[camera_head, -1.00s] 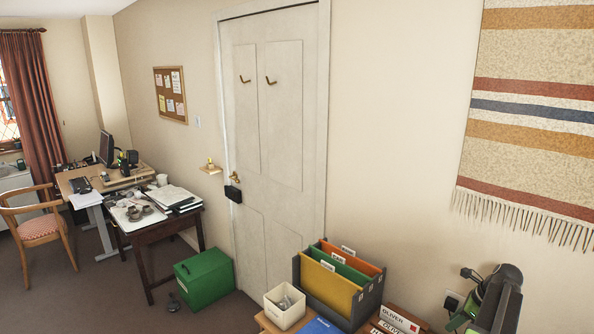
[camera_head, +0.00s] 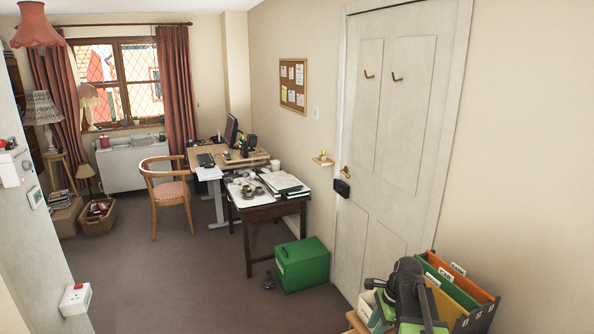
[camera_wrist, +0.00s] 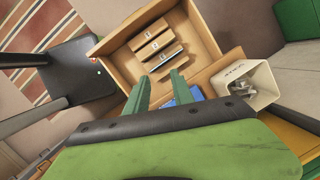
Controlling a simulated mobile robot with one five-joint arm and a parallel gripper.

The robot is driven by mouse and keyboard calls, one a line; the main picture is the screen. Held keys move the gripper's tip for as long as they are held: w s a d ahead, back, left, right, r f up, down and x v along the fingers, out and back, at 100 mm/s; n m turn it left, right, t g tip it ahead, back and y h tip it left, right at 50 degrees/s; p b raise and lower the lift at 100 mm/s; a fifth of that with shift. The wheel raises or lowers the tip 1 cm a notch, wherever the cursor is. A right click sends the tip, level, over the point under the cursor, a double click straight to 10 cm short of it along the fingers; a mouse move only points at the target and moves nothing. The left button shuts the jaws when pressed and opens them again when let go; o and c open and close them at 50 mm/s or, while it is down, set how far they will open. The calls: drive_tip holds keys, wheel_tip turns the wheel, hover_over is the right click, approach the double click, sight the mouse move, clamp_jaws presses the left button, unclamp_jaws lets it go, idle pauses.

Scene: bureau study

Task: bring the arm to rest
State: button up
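My gripper shows in the wrist view with two green fingers (camera_wrist: 160,76) apart and nothing between their tips. It hangs above a wooden box (camera_wrist: 110,45) holding several upright labelled blocks or cards (camera_wrist: 158,45). In the head view my arm, dark and green, is folded at the lower right, in front of the file box (camera_head: 486,318). The fingertips cannot be made out there.
A white pot (camera_wrist: 262,76) with small metal things stands close right of my fingers, by a blue item (camera_wrist: 190,95). The green box (camera_head: 302,265) is on the floor by the door (camera_head: 395,150). The carpet (camera_head: 170,280) at left is clear.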

drive_tip(key=s+a+n+h, duration=0.1)
drive_tip(key=s+a+n, duration=0.2)
drive_tip(key=a+n, duration=0.3)
drive_tip(key=s+a+f+n+g+h, duration=0.1)
drive_tip(key=s+a+n, duration=0.3)
drive_tip(key=a+n, duration=0.3)
drive_tip(key=n, duration=0.5)
drive_tip(key=shift+n+h, duration=0.4)
